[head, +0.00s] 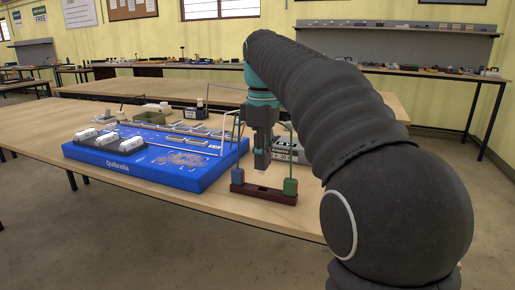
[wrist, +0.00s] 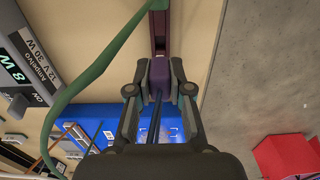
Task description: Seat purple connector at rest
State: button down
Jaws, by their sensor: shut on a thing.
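My gripper (head: 262,162) points down just above the middle of the dark red-brown rest (head: 264,196) near the table's front edge. In the wrist view my gripper (wrist: 160,84) is shut on the purple connector (wrist: 159,72), with a dark cable running back from it between the fingers. The rest (wrist: 160,35) shows beyond the connector, roughly in line with it. I cannot tell whether they touch. In the head view the connector is not clearly visible at the fingers. A green connector (head: 290,187) stands at the rest's right end and a blue one (head: 237,177) at its left.
A green cable (wrist: 85,85) arcs beside the gripper in the wrist view. A blue lightbox board (head: 190,172) with white modules (head: 107,138) lies left of the rest. A grey labelled power unit (head: 286,150) stands behind my gripper. The table edge is close in front.

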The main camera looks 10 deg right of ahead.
jog(key=shift+d, duration=0.15)
jog(key=shift+s+f, duration=0.1)
jog(key=shift+f, duration=0.05)
jog(key=shift+f+b, duration=0.9)
jog(key=shift+f, duration=0.3)
jog(key=shift+f+b, duration=0.35)
jog(key=shift+f, duration=0.95)
dwell(0.7)
jog(key=c, duration=1)
grip_release()
jog(key=shift+r+p, duration=1.35)
jog(key=shift+r, duration=2.7)
